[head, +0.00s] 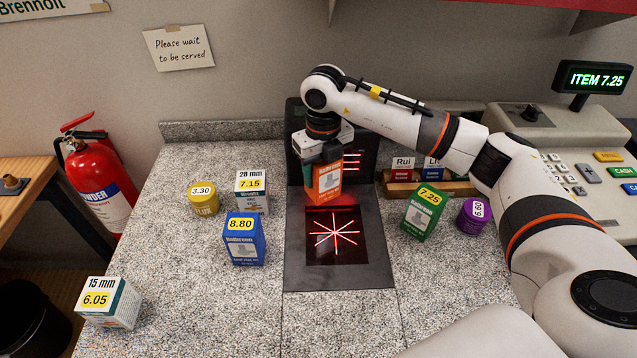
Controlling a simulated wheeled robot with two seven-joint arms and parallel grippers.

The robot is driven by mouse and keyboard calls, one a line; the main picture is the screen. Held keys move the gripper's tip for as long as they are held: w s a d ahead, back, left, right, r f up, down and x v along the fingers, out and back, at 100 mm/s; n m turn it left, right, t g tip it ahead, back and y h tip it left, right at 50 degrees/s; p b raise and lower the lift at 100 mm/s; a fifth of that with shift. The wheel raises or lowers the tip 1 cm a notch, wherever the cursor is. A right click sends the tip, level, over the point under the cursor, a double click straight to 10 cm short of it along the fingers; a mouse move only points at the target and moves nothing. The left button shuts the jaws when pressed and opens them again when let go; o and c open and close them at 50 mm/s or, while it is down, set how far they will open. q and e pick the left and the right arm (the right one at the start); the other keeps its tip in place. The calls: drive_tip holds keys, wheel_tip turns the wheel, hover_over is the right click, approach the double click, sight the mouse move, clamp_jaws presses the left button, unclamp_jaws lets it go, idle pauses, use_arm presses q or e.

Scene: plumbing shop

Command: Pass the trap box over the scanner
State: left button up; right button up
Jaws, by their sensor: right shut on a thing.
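My right gripper (323,150) is shut on an orange box (325,184) with a white label too small to read; I cannot tell for sure that it is the trap box. The gripper holds it upright from above, in front of the scanner's upright part (295,118) and at the back edge of its glass window. The scanner's black flat plate (300,275) lies in the counter. Red crossing lines glow in the window (336,235), and red lines also show on the upright part, partly hidden by the gripper. My left gripper is out of view.
Left of the scanner stand a blue box (245,247), a 28 mm box (251,183), a yellow tub (203,198) and a 15 mm box (110,312). To the right are a green box (423,217) and a purple tub (473,216). The till display (592,78) reads ITEM 7.25.

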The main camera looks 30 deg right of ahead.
drive_tip(key=s+a+r+p, duration=0.2)
drive_tip(key=s+r+p, duration=0.4)
drive_tip(key=s+r, duration=0.4)
drive_tip(key=s, duration=0.3)
drive_tip(key=shift+s+a+p, duration=0.25)
drive_tip(key=shift+s+p, duration=0.05)
